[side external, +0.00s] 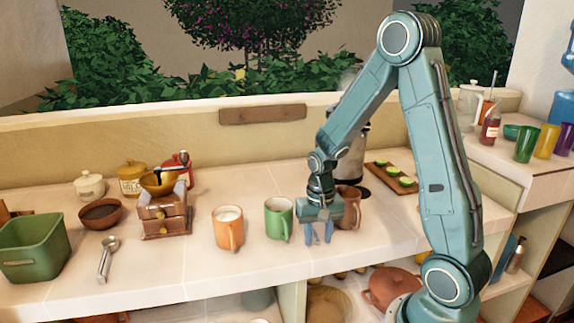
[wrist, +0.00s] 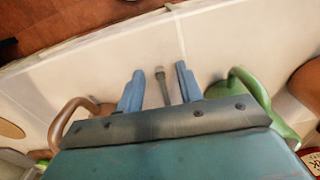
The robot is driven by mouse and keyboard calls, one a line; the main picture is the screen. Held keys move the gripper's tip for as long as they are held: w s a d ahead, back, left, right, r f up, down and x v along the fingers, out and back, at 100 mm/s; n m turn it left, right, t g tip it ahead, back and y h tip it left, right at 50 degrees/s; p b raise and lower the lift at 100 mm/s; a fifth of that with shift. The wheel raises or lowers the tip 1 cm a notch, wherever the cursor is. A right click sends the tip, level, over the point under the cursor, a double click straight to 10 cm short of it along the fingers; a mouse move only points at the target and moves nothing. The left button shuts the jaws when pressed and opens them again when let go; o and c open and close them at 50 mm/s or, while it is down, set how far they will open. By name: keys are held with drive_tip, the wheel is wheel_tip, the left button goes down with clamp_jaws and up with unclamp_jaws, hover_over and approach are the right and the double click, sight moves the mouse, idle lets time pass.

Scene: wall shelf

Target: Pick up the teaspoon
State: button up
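In the wrist view, a thin dark rod with a paler, thicker end (wrist: 162,88) lies on the counter between my fingertips; it looks like a spoon handle, perhaps the teaspoon. Its other end is hidden by my gripper. I cannot pick it out in the side view. My gripper (side external: 318,238) points down low over the counter, between the green mug (side external: 279,219) and the brown mug (side external: 349,207). In the wrist view my gripper (wrist: 160,88) is open, with a gap on each side of the rod. A metal scoop (side external: 105,262) lies far to the left.
The green mug's handle (wrist: 252,88) is close on the right in the wrist view, and a brown handle (wrist: 72,118) is close on the left. An orange mug (side external: 228,232) stands further left. The pale counter (side external: 262,273) is clear toward its front edge.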

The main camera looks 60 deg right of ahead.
idle(0.4)
clamp_jaws()
drive_tip(key=shift+r, duration=0.15)
wheel_tip(320, 180, up, 20)
idle(0.9)
drive_tip(key=shift+w+f, duration=0.1)
drive_tip(key=shift+f, duration=0.1)
idle(0.3)
